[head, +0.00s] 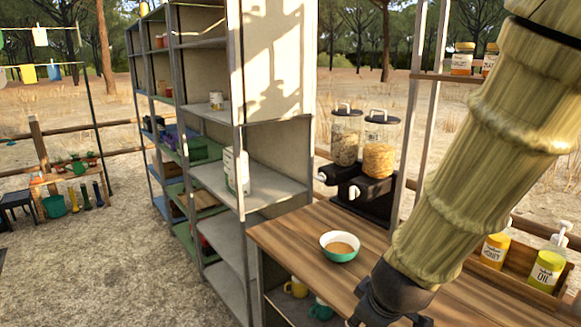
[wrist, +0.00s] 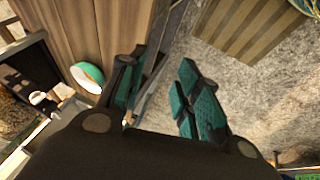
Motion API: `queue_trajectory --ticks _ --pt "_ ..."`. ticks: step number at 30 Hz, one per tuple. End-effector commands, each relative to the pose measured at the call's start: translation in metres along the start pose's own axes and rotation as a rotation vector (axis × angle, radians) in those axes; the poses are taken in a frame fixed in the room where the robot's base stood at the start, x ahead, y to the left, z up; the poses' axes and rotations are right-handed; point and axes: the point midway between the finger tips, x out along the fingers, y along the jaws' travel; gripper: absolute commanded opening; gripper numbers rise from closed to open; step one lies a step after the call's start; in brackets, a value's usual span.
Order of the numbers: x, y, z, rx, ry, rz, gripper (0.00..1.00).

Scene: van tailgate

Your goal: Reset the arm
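My arm, in a bamboo-like sleeve, reaches down across the right of the head view. My gripper shows only in part at the bottom edge there, with its fingertips out of frame. In the wrist view my gripper (wrist: 160,92) has its two teal-padded fingers spread apart, with nothing between them but the worktop's edge and gravel ground beyond. A white and teal bowl (head: 340,246) with brown contents stands on the wooden worktop (head: 290,236), left of my gripper. The bowl also shows in the wrist view (wrist: 87,77), apart from the fingers.
A twin cereal dispenser (head: 366,192) stands at the worktop's back. A wooden caddy with a honey jar (head: 494,250) and an oil bottle (head: 546,270) is at right. Mugs (head: 296,287) sit below the worktop. A tall metal shelf (head: 262,182) stands at left, with open gravel beyond.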

Motion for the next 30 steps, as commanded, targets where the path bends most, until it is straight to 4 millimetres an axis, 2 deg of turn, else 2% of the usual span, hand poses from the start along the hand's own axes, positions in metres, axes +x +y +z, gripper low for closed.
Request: queue_trajectory --ticks 7,14,23,30 --pt "0.024 -0.011 0.006 0.020 -0.025 -0.017 0.33" --pt "0.055 -0.016 0.029 0.078 -0.074 -0.027 0.33" --pt "0.116 -0.032 0.082 0.199 -0.163 -0.042 0.33" --pt "0.160 -0.054 0.128 0.294 -0.227 -0.056 0.33"
